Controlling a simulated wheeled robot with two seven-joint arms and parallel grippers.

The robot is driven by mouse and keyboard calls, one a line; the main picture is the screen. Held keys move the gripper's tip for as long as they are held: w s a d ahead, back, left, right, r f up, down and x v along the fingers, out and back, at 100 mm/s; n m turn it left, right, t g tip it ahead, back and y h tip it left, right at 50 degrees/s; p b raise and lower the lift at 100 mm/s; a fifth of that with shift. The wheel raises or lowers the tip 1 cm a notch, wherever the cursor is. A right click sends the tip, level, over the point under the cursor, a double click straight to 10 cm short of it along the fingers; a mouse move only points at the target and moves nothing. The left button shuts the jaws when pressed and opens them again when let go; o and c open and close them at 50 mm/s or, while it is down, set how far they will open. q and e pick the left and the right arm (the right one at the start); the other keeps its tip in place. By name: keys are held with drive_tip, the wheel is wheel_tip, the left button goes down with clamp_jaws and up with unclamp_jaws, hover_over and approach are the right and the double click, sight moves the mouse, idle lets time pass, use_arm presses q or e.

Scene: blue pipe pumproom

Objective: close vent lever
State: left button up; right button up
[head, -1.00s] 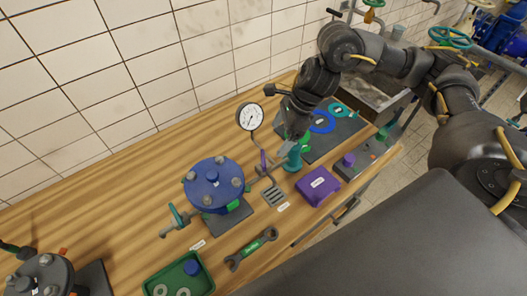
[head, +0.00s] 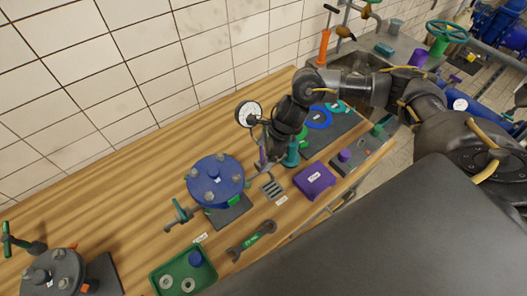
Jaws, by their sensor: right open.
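A blue round-lidded vessel (head: 215,178) with bolts stands on a dark base in the middle of the wooden bench. A thin pipe runs from its right side, with a small purple lever (head: 262,154) standing upright on it; I take this as the vent lever. My right gripper (head: 269,155) comes down from the upper right and is open at the lever. Its fingers partly hide the lever and pipe, and I cannot tell whether they touch it. My left gripper is not in view.
A pressure gauge (head: 248,113) stands just behind the lever. A teal post (head: 291,155) is close to the right of the gripper, with a purple block (head: 314,180) in front. A wrench (head: 251,241) and green tray (head: 207,267) lie nearer.

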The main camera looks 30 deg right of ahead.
drive_tip(key=c, duration=1)
drive_tip(key=shift+m+b, duration=0.3)
drive_tip(key=shift+m, duration=0.3)
drive_tip(key=shift+s+m+t, duration=0.1)
drive_tip(key=shift+m+t, duration=0.4)
drive_tip(key=shift+m, duration=0.3)
drive_tip(key=m, duration=0.2)
drive_tip(key=m+t+h, duration=0.1)
drive_tip(key=m, duration=0.1)
drive_tip(key=shift+a+r+h, duration=0.1)
drive_tip(key=shift+a+h, duration=0.05)
drive_tip(key=shift+h, duration=0.15)
drive_tip(key=m+h, duration=0.1)
drive_tip(key=m, duration=0.4)
drive_tip(key=shift+a+t+h+p, duration=0.1)
drive_tip(key=shift+t+h+p, duration=0.2)
drive_tip(key=shift+t+h, duration=0.1)
